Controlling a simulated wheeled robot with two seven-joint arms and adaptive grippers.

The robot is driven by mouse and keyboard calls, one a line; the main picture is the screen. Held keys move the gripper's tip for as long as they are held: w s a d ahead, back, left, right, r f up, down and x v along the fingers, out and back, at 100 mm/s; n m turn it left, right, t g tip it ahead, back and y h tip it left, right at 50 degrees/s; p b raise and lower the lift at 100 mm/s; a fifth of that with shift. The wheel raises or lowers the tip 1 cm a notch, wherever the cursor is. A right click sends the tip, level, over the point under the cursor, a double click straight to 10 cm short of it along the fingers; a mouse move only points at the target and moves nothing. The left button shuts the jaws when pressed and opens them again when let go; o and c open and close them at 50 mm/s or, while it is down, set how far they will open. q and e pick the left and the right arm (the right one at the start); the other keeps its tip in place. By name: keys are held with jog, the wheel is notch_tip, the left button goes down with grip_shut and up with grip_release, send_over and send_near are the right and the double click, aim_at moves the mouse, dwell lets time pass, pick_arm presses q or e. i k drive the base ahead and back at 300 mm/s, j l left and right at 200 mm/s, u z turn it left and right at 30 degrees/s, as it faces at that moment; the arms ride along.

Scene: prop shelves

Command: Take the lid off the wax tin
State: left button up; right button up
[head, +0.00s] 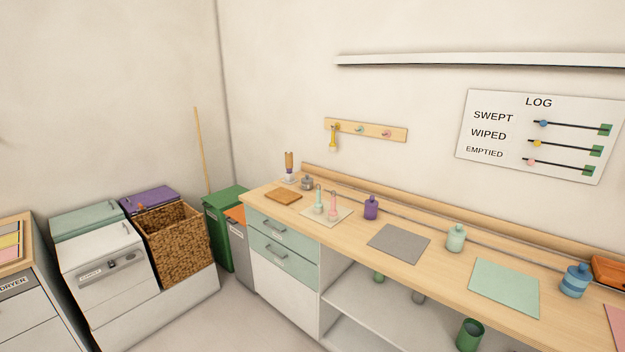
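A small grey metal tin (307,184), which looks like the wax tin, stands at the far left end of the wooden counter, near the back edge. It is small in the head view. Something like a lid with a small knob seems to sit on top of it, but the detail is too small to be sure. Neither of my grippers shows in the head view, and nothing is seen touching the tin.
A brush in a holder (289,167) stands left of the tin, with a brown board (284,196) in front. Two small bottles stand on a cream mat (340,217). A purple bottle (371,208), grey mat (398,243) and green bottle (456,238) lie further right. Bins flank the counter's left end.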

aim_at(307, 178)
jog(key=i+j+z, duration=0.35)
jog(key=j+z, duration=0.15)
jog(key=j, duration=0.85)
jog(key=j+z, duration=0.45)
jog(key=j, duration=0.95)
jog(key=k+j+z, duration=0.1)
jog(key=j+z, duration=0.4)
jog(key=j, duration=0.95)
